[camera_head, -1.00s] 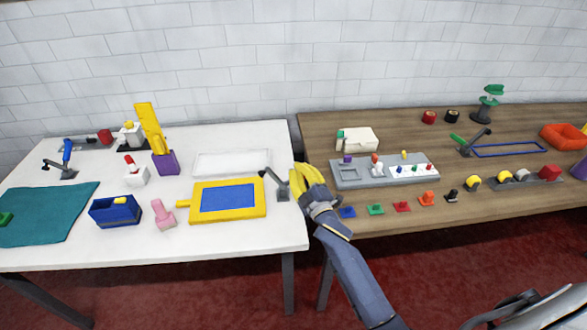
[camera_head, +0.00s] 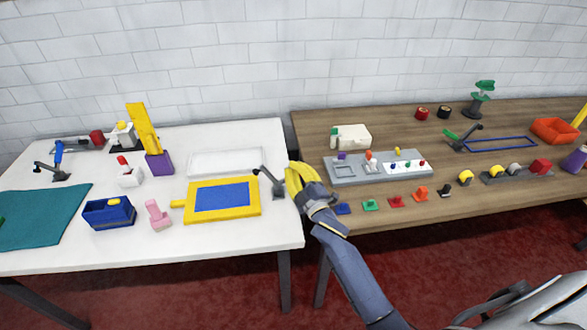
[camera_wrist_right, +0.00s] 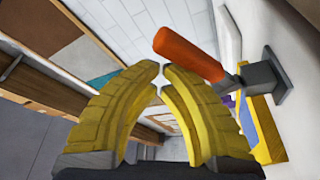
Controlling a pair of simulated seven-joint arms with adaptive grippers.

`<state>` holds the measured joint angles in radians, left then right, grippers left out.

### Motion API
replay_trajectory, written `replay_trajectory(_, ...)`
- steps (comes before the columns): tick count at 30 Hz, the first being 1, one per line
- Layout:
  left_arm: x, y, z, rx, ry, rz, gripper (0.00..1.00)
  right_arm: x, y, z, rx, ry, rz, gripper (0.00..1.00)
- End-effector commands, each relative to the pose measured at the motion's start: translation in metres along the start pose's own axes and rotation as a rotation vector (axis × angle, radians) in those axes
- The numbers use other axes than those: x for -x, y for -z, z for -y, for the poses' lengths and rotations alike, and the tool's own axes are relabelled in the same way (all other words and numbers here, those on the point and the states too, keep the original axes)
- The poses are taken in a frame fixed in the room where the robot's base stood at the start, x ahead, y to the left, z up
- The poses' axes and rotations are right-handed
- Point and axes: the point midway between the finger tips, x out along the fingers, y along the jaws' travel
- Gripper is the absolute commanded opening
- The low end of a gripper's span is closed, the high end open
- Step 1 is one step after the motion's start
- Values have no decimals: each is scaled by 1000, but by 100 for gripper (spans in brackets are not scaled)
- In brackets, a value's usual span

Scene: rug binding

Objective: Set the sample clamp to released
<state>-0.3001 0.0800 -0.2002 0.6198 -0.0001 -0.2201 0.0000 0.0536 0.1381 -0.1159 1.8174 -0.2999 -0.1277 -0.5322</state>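A small toggle clamp (camera_head: 276,186) stands at the right edge of the white table, its dark lever raised and leaning left. In the right wrist view a clamp with an orange handle (camera_wrist_right: 188,53) and grey base shows just right of the fingers. I cannot tell from the frames whether this is the sample clamp. My right gripper (camera_head: 292,170) is just right of this clamp, near the gap between the tables. Its yellow fingertips (camera_wrist_right: 162,68) nearly meet, with nothing between them and apart from the handle. My left gripper is out of view.
A yellow frame with a blue panel (camera_head: 222,197) lies left of the clamp. A blue-handled clamp (camera_head: 58,160) stands far left; a green-handled one (camera_head: 462,138) stands on the wooden table (camera_head: 480,185). A grey sample tray (camera_head: 345,175) lies right of my right gripper.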

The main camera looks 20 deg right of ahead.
Motion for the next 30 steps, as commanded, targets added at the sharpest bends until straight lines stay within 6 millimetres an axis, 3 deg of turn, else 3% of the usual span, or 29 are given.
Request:
replay_trajectory(2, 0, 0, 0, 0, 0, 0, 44, 1, -7, 1, 13, 10, 20, 0)
replay_trajectory(11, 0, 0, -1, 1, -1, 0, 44, -13, 36, -18, 4, 1, -2, 0)
replay_trajectory(21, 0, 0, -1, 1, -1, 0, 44, 45, 38, -7, 0, 3, -3, 0)
replay_trajectory(30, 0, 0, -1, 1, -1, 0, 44, 77, 40, -3, -1, 0, -5, 0)
